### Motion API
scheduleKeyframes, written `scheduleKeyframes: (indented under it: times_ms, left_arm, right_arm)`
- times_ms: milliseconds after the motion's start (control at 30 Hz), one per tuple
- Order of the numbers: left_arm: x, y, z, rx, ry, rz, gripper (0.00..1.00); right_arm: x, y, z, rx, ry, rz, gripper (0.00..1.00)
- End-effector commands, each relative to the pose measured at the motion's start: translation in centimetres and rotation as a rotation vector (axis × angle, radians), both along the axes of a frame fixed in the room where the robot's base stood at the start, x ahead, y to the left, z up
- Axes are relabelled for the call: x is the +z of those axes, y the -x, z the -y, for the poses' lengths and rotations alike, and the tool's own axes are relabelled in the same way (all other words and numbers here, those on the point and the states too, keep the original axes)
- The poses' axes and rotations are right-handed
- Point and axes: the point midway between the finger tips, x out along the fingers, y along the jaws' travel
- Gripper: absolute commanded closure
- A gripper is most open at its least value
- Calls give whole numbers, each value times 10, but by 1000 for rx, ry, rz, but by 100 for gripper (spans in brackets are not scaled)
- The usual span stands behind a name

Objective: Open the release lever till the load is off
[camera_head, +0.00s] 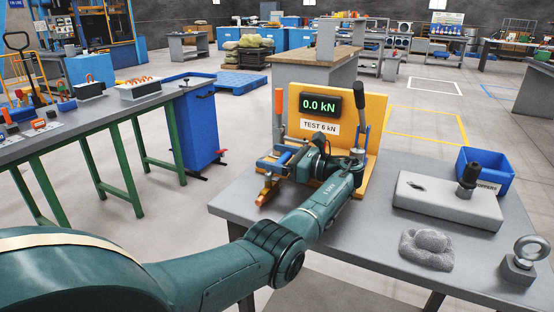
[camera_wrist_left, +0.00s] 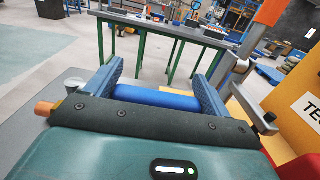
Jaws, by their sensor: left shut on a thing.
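The tube expander stands on the grey table against a yellow board (camera_head: 376,108). Its readout (camera_head: 320,103) shows 0.0 kN, above a label reading TEST 6 kN. My left gripper (camera_head: 287,157) reaches low in front of the board. In the left wrist view its two blue fingers are shut around a blue cylindrical handle (camera_wrist_left: 157,98). My gripper body hides much of the mechanism, so which lever that handle belongs to is unclear. My right gripper is out of view.
On the table's right side are a grey block (camera_head: 440,200) with a black-knobbed fitting, a blue bin (camera_head: 488,168), a grey lump (camera_head: 426,247) and an eye bolt (camera_head: 522,260). A long bench (camera_head: 90,122) with green legs stands at the left, with floor between it and the table.

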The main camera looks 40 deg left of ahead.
Motion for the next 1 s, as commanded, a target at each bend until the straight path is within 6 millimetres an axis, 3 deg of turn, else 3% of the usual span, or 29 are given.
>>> scheduleKeyframes:
  times_ms: [167, 200, 400, 667, 1000]
  left_arm:
    - [1, 2, -2, 8, -2, 1, 59]
    - [1, 2, -2, 8, -2, 1, 15]
    - [0, 1, -1, 4, -1, 1, 0]
    - [0, 0, 2, 1, 0, 0, 0]
    - [-2, -13, 53, 0, 0, 1, 0]
  right_arm:
    - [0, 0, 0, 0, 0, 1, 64]
    - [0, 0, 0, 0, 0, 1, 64]
    - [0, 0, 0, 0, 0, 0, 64]
    - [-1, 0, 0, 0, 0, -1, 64]
    - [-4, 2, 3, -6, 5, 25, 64]
